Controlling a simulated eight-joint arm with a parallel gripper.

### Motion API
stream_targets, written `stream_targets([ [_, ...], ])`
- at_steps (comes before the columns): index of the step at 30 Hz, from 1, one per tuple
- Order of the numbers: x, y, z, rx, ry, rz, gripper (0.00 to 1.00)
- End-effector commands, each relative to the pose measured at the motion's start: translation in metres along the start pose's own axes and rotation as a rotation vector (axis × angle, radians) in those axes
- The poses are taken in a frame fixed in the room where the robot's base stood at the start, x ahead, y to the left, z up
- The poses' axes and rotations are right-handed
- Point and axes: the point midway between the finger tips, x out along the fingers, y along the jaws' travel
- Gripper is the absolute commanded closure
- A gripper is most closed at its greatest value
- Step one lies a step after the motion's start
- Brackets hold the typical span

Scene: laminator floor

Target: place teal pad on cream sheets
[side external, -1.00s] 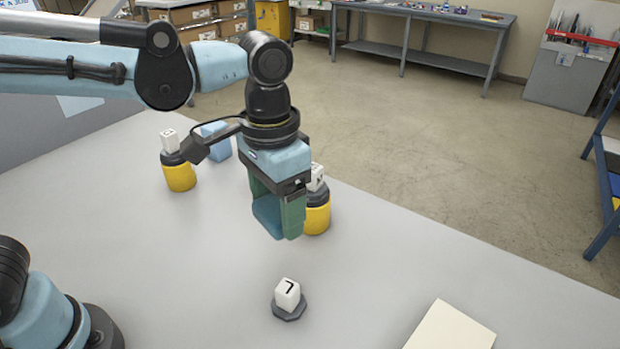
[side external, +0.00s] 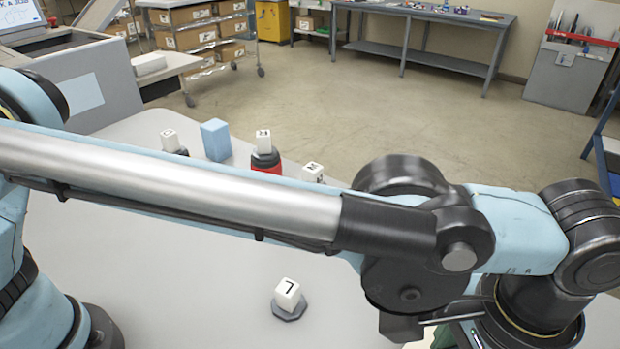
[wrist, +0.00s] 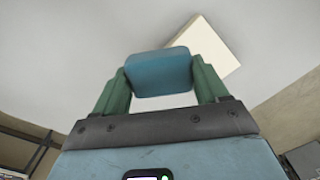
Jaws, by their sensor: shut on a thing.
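The teal pad (wrist: 158,74) is held between the two green fingers of my gripper (wrist: 160,80) in the wrist view. The fingers are shut on its two ends. The cream sheets (wrist: 208,46) lie on the grey table beyond the pad in that view, partly covered by it and the right finger. A gap between pad and sheets cannot be judged. In the side external view my arm hides nearly all of the sheets and the pad. Only a little of my green gripper (side external: 462,335) shows at the bottom right edge.
A white cube marked 7 (side external: 287,294) on a dark base (side external: 289,311) stands on the table (side external: 190,270). A light blue block (side external: 215,140) and several white cubes on holders stand behind my arm. The table around the marked cube is clear.

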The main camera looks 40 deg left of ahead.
Motion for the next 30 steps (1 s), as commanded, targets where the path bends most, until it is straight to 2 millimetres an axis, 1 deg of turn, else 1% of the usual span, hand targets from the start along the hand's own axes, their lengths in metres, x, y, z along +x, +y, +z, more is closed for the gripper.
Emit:
stream_targets([
  [1,0.007,-0.01,-0.007,-0.005,0.0,0.0,0.55],
  [6,0.028,-0.039,-0.029,-0.005,0.0,0.0,0.55],
  [9,0.04,-0.055,-0.041,-0.005,0.0,0.0,0.55],
  [13,0.052,-0.07,-0.053,-0.003,0.0,0.0,0.55],
  [19,0.061,-0.078,-0.06,0.0,0.0,0.0,0.55],
  [25,0.088,-0.078,-0.059,0.0,0.0,0.0,0.56],
  [27,0.095,-0.078,-0.059,0.0,0.0,0.0,0.56],
  [30,0.098,-0.078,-0.059,-0.001,0.0,0.0,0.56],
])
